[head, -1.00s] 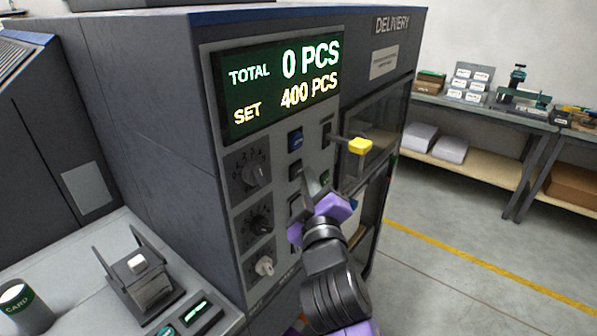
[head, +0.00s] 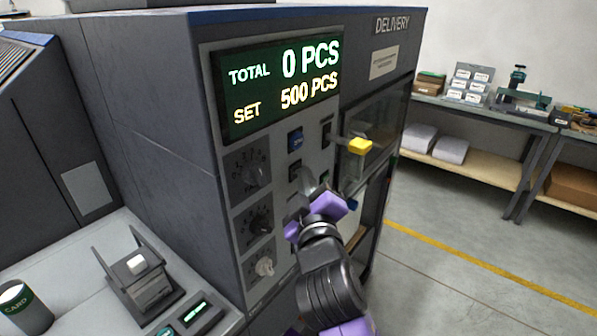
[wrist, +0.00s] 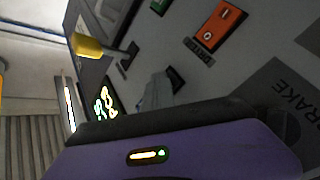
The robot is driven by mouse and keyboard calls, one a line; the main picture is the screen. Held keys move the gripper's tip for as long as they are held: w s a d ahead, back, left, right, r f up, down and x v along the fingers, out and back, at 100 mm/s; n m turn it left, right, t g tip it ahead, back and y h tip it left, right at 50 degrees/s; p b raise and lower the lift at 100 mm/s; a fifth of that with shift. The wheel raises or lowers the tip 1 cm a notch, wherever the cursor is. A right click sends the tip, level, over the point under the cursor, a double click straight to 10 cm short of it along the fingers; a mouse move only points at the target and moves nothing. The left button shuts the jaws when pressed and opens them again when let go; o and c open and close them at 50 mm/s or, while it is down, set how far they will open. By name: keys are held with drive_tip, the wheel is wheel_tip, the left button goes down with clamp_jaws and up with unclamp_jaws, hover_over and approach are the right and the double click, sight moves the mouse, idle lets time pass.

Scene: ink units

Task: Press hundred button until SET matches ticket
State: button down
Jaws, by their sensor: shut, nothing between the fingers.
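The display (head: 277,88) on the machine reads TOTAL 0 PCS and SET 500 PCS. Below it is the control panel, with a blue button (head: 295,142) at the top of a column of buttons and dark buttons under it. My gripper (head: 311,182) is shut and empty, with its tips at the panel's lower buttons. The gripper hides part of that column, so I cannot tell whether the tips touch a button. In the wrist view the grey fingers (wrist: 158,95) point at the panel. No ticket can be made out clearly.
A yellow-knobbed lever (head: 359,146) sticks out right of the gripper. Three rotary knobs (head: 252,172) line the panel's left side. The wrist view shows an orange switch (wrist: 222,25). A bench (head: 480,115) stands at the right, with clear floor before it.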

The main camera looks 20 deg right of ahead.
drive_tip(key=shift+s, duration=0.1)
drive_tip(key=shift+s+d+p, duration=0.4)
drive_tip(key=shift+s+d, duration=0.1)
drive_tip(key=shift+s, duration=0.15)
drive_tip(key=s+d+p, duration=0.1)
drive_tip(key=s, duration=0.1)
drive_tip(key=s+d+p, duration=0.1)
drive_tip(key=s+d, duration=0.1)
idle(0.4)
idle(0.5)
